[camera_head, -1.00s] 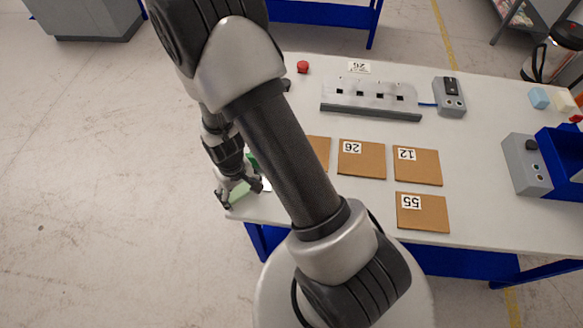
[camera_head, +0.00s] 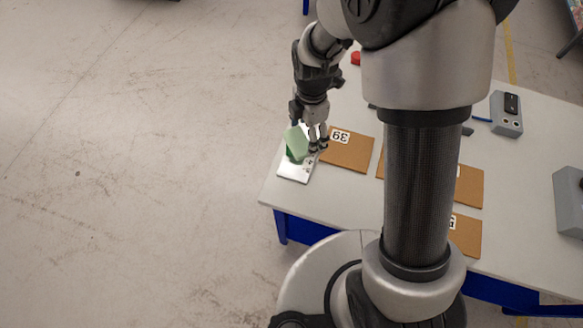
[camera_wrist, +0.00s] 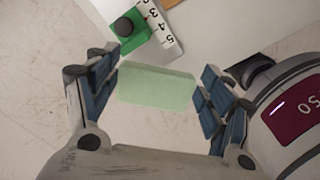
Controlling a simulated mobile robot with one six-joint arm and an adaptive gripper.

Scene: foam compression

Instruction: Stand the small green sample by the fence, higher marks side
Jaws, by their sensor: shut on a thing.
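The small pale green sample (camera_wrist: 157,86) is a block between the two blue-padded fingers of my gripper (camera_wrist: 160,92), which is shut on it. In the head view, the sample (camera_head: 295,138) is held tilted above a shiny plate (camera_head: 292,173) at the table's left end. My gripper (camera_head: 307,130) reaches down there from above. In the wrist view, a darker green piece with a black knob (camera_wrist: 124,27), possibly the fence, lies beyond the sample. A white strip with black marks (camera_wrist: 163,25) runs beside it, with 3, 4 and 5 readable.
A brown pad marked 39 (camera_head: 346,152) lies just right of the plate. In the wrist view, a rounded grey body has a dark red display (camera_wrist: 298,112) close to the right finger.

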